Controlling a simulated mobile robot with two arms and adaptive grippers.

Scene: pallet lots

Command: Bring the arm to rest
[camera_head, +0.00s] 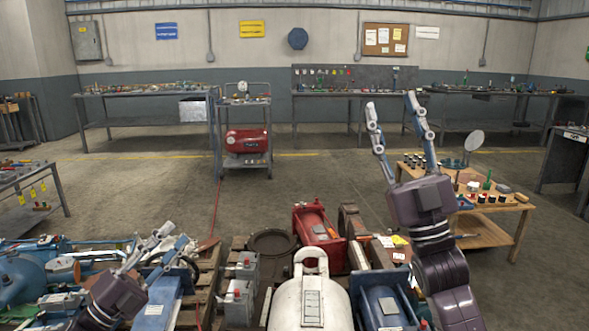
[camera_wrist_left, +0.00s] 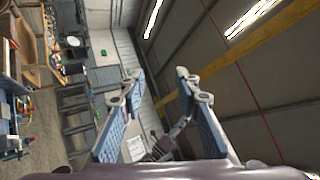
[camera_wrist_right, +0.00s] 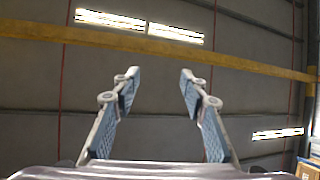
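My right gripper (camera_head: 393,117) is raised on the right side of the head view, its two fingers pointing up and spread apart. Nothing is between the fingers, and the right wrist view shows the same open, empty fingers (camera_wrist_right: 160,95) against the ceiling. My left gripper (camera_head: 172,243) is low at the left in the head view, over the loaded pallet. The left wrist view shows its fingers (camera_wrist_left: 158,90) apart with nothing held between them.
Pallets with a white tank (camera_head: 312,295), a red machine (camera_head: 318,232), grey canisters (camera_head: 240,300) and blue motors (camera_head: 386,305) fill the foreground. A wooden table (camera_head: 500,222) with small items stands right. A cart with a red compressor (camera_head: 247,141) stands behind. The middle floor is clear.

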